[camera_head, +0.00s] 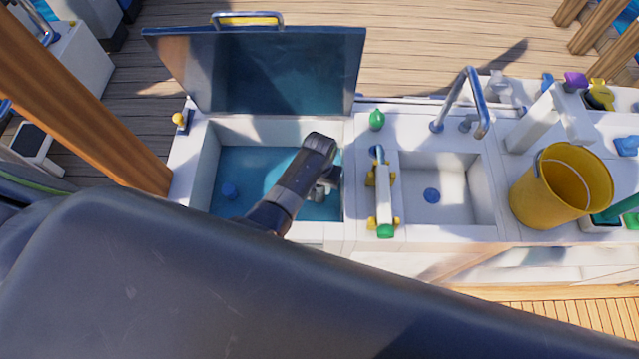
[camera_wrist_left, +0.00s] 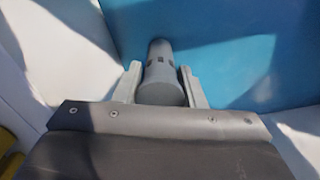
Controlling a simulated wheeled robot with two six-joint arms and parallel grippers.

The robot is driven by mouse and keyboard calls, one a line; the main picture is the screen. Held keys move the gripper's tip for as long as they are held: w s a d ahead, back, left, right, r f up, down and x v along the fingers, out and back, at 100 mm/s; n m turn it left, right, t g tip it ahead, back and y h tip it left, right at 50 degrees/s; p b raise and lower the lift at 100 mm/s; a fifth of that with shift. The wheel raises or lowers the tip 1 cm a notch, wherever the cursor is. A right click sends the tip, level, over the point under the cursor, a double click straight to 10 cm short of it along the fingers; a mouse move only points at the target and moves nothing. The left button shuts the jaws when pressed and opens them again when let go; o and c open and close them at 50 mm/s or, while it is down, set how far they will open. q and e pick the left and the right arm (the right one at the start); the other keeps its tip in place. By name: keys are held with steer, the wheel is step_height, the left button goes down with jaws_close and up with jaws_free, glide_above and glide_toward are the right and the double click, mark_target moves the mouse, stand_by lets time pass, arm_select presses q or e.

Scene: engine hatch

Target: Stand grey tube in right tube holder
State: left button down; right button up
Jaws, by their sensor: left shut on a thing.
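My left gripper (camera_head: 326,184) reaches down into the open hatch compartment (camera_head: 208,165), near its right wall. In the left wrist view its two fingers are closed on a grey tube (camera_wrist_left: 161,82). The tube is a short cylinder with dark slots around its far part, and it points away from the camera toward the blue floor (camera_wrist_left: 225,35). In the head view the arm and gripper mostly hide the tube. I cannot make out a right tube holder for certain in either view. My right gripper is not in view.
The hatch lid (camera_head: 275,75) stands open behind the compartment. To the right are a green-ended fixture with yellow clips (camera_head: 384,205), a sink (camera_head: 440,170) with a tap (camera_head: 477,95), and a yellow bucket (camera_head: 545,195).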

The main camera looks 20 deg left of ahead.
arm_select(q)
steer(key=shift+f+b, duration=0.35)
steer(key=shift+f, duration=0.2)
steer(key=c, duration=1.2)
jaws_free()
steer(key=shift+r, duration=0.1)
step_height(320, 180, up, 11)
steer(key=p, duration=1.2)
